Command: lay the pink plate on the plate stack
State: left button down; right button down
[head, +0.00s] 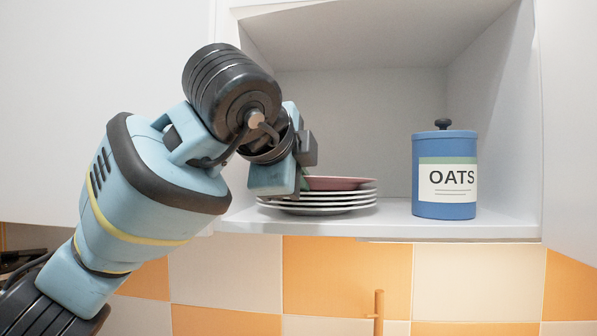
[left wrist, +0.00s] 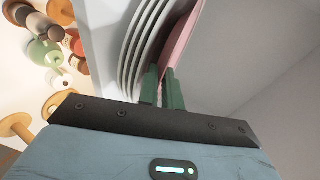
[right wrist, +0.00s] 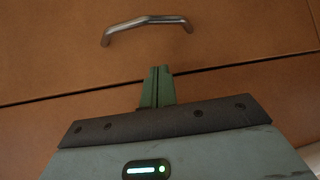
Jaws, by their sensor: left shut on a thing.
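The pink plate (head: 343,183) lies flat at the top of the plate stack (head: 322,209), several white plates in the open cabinet. In the head view it looks level with the top of the stack; I cannot tell whether it rests fully on it. My left gripper (head: 303,180) is shut on the near left rim of the pink plate. The left wrist view shows the pink plate (left wrist: 183,42) at the green fingers (left wrist: 162,88), beside the white plates (left wrist: 143,42). My right gripper (right wrist: 157,86) is shut and empty; it is outside the head view.
A blue oats canister (head: 445,178) stands on the cabinet shelf (head: 393,228), right of the stack, with free shelf between them. Cabinet walls and ceiling surround the left gripper. The right wrist view shows a brown drawer front with a metal handle (right wrist: 147,25).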

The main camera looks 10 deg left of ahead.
pick_arm(q)
jog(key=shift+r, duration=0.1)
jog(key=c, duration=1.5)
grip_release()
jog(key=shift+s, duration=0.1)
jog(key=v, duration=0.7)
jog(key=shift+s, duration=0.35)
jog(key=shift+a+r, duration=0.1)
jog(key=shift+r, duration=0.05)
